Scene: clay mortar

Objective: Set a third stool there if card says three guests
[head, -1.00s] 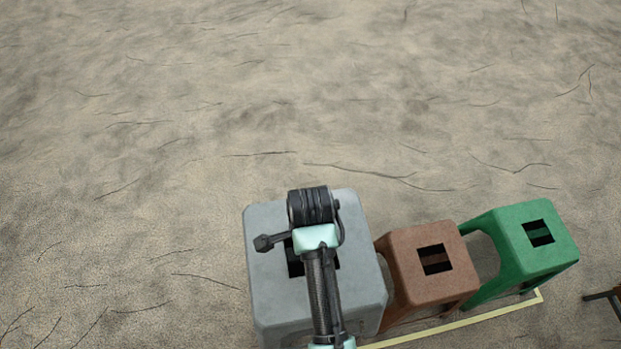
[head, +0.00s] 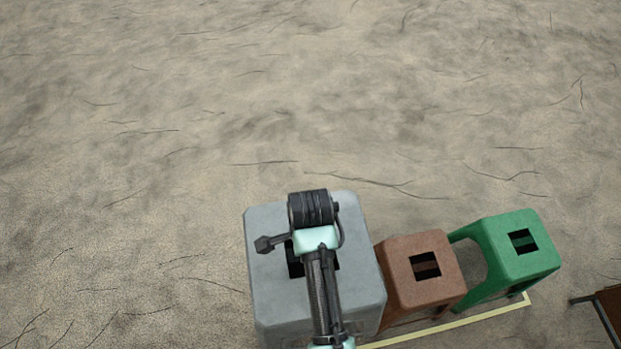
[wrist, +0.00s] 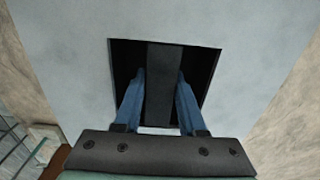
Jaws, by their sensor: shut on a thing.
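A grey stool (head: 272,225) with a square hole in its seat is held up in front of me, at the lower middle of the head view. My gripper (wrist: 160,85) reaches into the hole with its two blue fingers, one on each side of the dark bar across it, and is shut on that bar. My arm hides part of the hole in the head view. The grey seat also fills most of the wrist view (wrist: 75,60). A brown stool (head: 397,264) and a green stool (head: 491,240) stand upright side by side to the right. No card is in view.
A pale yellow line (head: 470,319) runs on the ground along the near side of the brown and green stools and turns a corner by the green one. A dark-legged brown piece of furniture (head: 608,302) shows at the right edge. The sandy ground beyond is clear.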

